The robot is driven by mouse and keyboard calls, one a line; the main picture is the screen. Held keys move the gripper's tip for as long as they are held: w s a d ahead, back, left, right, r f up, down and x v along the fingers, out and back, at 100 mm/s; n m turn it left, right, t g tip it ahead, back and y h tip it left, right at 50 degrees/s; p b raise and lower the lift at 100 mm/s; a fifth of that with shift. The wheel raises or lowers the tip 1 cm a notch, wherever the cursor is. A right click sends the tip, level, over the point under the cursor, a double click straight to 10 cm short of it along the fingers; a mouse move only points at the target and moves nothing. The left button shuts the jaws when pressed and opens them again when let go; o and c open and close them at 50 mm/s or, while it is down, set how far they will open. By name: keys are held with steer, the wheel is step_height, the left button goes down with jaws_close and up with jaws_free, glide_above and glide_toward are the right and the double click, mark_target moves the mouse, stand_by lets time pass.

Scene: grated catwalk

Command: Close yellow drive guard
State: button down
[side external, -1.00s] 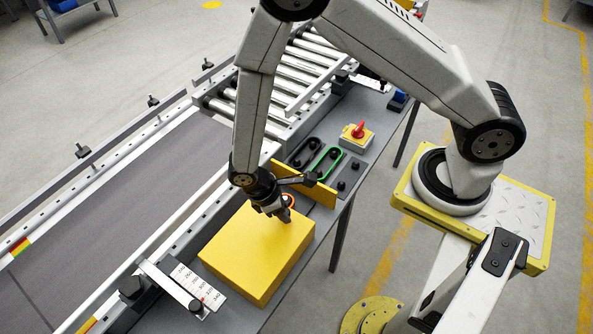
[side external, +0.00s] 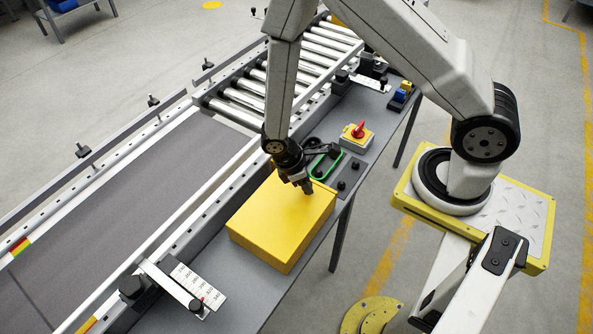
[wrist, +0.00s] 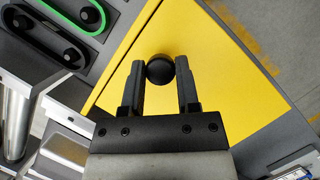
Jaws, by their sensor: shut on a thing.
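The yellow drive guard (side external: 278,232) is a box-shaped cover on the grey side table beside the conveyor belt. Its top also fills much of the wrist view (wrist: 225,95). My gripper (side external: 306,186) is over the guard's far end in the side view. In the wrist view, its two fingers (wrist: 160,78) are closed on either side of a round black knob (wrist: 160,68) on the guard. A thin dark line separates a narrow yellow strip (wrist: 117,65) from the main top panel. What lies under the guard is hidden.
A green-rimmed black slot plate (side external: 326,164) and a yellow box with a red rotary switch (side external: 357,131) stand just beyond the guard. The conveyor belt (side external: 120,200) runs along the left. A white scale plate (side external: 196,288) lies near the front, with clear table beside it.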

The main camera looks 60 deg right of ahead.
steer(key=c, duration=0.6)
jaws_free()
steer(key=shift+w+d, duration=0.1)
steer(key=shift+d, duration=0.2)
steer(key=shift+o, duration=1.3)
steer(key=shift+a, duration=0.1)
steer(key=shift+r, duration=0.15)
steer(key=v, duration=0.7)
steer(key=shift+r, duration=0.25)
steer(key=shift+r, duration=0.1)
steer(key=s+d+r+m+t+y, duration=0.2)
steer(key=r+m+t, duration=0.3)
steer(key=r+m, duration=0.4)
steer(key=shift+d+r+t+y, duration=0.4)
steer(key=shift+d+r+y, duration=0.2)
steer(key=shift+r, duration=0.95)
